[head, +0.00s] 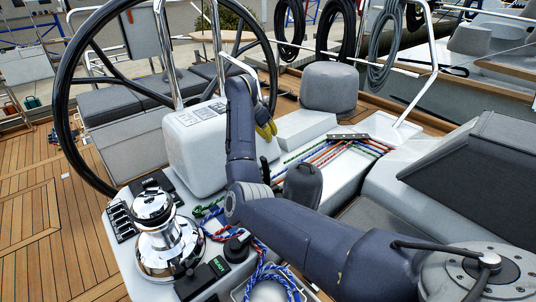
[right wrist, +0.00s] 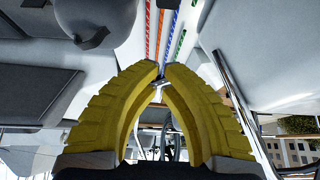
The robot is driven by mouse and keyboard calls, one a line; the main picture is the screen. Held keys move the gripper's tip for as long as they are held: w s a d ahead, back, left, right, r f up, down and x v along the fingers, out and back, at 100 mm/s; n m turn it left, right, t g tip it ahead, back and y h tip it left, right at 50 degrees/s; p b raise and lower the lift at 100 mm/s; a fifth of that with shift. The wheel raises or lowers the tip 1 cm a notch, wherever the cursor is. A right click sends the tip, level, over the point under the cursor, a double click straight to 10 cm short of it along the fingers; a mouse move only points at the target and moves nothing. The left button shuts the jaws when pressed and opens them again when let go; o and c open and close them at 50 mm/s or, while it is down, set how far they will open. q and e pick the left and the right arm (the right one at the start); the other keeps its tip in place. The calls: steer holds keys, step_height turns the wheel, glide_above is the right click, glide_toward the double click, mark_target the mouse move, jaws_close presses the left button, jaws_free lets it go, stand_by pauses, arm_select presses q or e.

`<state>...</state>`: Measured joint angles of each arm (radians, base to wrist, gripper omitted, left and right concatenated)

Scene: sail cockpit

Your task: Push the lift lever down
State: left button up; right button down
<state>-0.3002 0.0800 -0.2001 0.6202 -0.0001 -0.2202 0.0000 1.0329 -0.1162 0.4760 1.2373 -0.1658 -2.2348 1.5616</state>
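I cannot pick out the lift lever for certain. A black box with green lettering (head: 204,278) sits at the front, beside a black round knob (head: 237,247). A bank of small black levers (head: 121,221) lies left of the chrome winch (head: 168,240). My right arm reaches in from the lower right. Its yellow-fingered gripper (head: 268,131) is beside the white pedestal box (head: 197,150), well beyond the black box. In the right wrist view, the fingertips (right wrist: 161,69) come together with nothing visible between them. My left gripper is not in view.
A large black steering wheel (head: 66,135) stands at the left. Coloured ropes (head: 330,152) run over the white deck behind my arm. A grey cushioned seat (head: 328,88) is beyond. The wooden deck (head: 40,190) at left is clear.

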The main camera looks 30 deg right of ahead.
stand_by(0.3)
steer(key=s+x, duration=0.1)
steer(key=x, duration=0.9)
steer(key=shift+w+a+f, duration=0.1)
steer(key=shift+a+f, duration=0.1)
steer(key=shift+a, duration=0.75)
steer(key=shift+w+a+f, duration=0.1)
steer(key=shift+a+f, duration=0.1)
steer(key=shift+a, duration=0.75)
